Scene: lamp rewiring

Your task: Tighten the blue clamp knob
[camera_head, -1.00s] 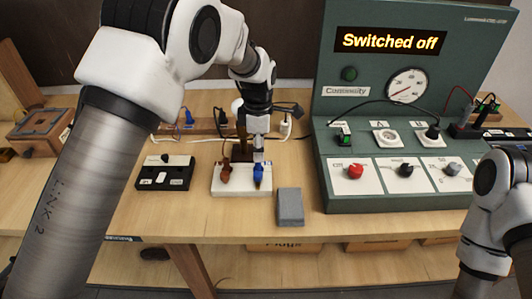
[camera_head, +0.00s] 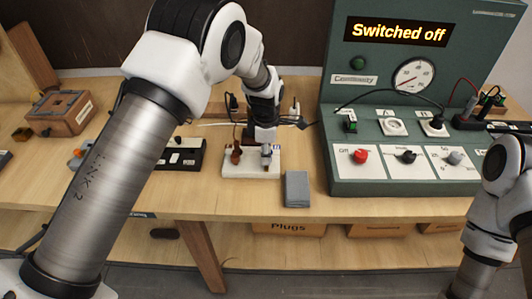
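A white clamp block (camera_head: 240,172) sits on the wooden bench with an orange-brown knob (camera_head: 236,157) at its left. My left gripper (camera_head: 266,151) points down at the right side of the block, where the blue clamp knob stands. Its fingertips are at the blue knob and hide most of it. The fingers are too small to tell whether they close on the knob. My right arm shows at the right edge, but its gripper is out of view.
A grey block (camera_head: 296,189) lies just right of the clamp block. A black switch box (camera_head: 180,154) is to its left. A green test panel (camera_head: 345,100) reading "Switched off" stands at the right. A wooden box (camera_head: 60,113) stands at the far left.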

